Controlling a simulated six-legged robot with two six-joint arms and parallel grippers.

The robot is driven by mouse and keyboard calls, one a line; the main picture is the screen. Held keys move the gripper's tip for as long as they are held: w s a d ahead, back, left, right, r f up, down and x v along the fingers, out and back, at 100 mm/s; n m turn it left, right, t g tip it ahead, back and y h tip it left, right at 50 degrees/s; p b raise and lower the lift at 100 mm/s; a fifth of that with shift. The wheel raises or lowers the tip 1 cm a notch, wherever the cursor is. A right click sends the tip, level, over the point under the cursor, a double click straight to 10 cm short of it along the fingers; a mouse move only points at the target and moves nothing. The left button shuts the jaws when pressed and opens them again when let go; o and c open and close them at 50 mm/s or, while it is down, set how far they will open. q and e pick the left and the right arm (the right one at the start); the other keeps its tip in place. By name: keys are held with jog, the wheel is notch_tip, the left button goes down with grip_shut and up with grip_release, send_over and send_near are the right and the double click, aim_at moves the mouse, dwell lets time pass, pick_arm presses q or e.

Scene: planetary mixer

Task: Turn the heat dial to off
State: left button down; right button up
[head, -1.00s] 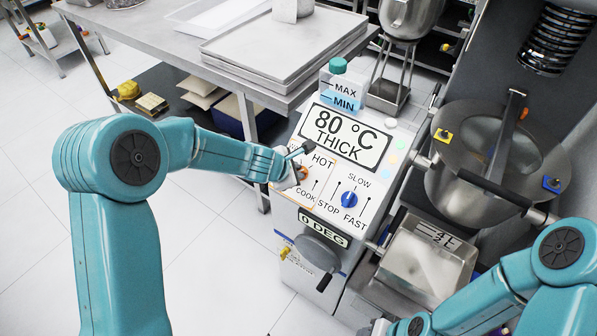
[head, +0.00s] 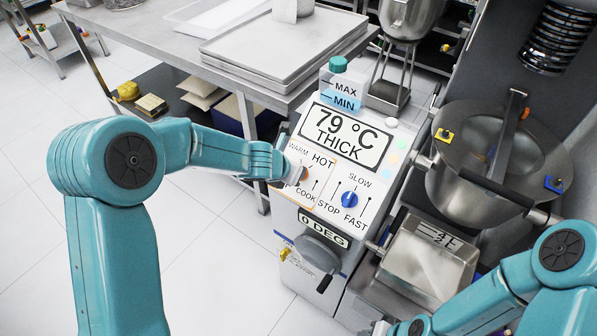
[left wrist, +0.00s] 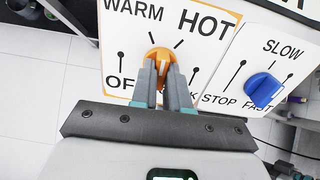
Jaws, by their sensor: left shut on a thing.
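The heat dial is an orange knob (left wrist: 161,57) on a white panel (left wrist: 128,22) marked OFF, WARM, HOT and COOK. It also shows small at the end of my left arm in the head view (head: 304,174). My left gripper (left wrist: 163,76) is shut on the dial, one finger on each side; the fingers hide its lower part. I cannot tell which mark the dial points to. The display (head: 343,137) above reads 79 °C, THICK. My right arm enters the head view at lower right, but its fingers are not in view.
A blue speed knob (head: 349,199) sits just right of the heat panel. A water tank (head: 342,90) stands behind the display. A lever (head: 323,284) sticks out below the panel. A steel mixer bowl (head: 460,185) is at the right, a steel table (head: 160,38) behind.

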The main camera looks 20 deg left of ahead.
pick_arm(q)
jog(key=n, duration=0.3)
jog(key=shift+n+b, duration=0.3)
jog(key=shift+n, duration=0.5)
jog(key=n, duration=0.4)
jog(key=shift+n, duration=0.3)
jog(key=shift+b, duration=0.3)
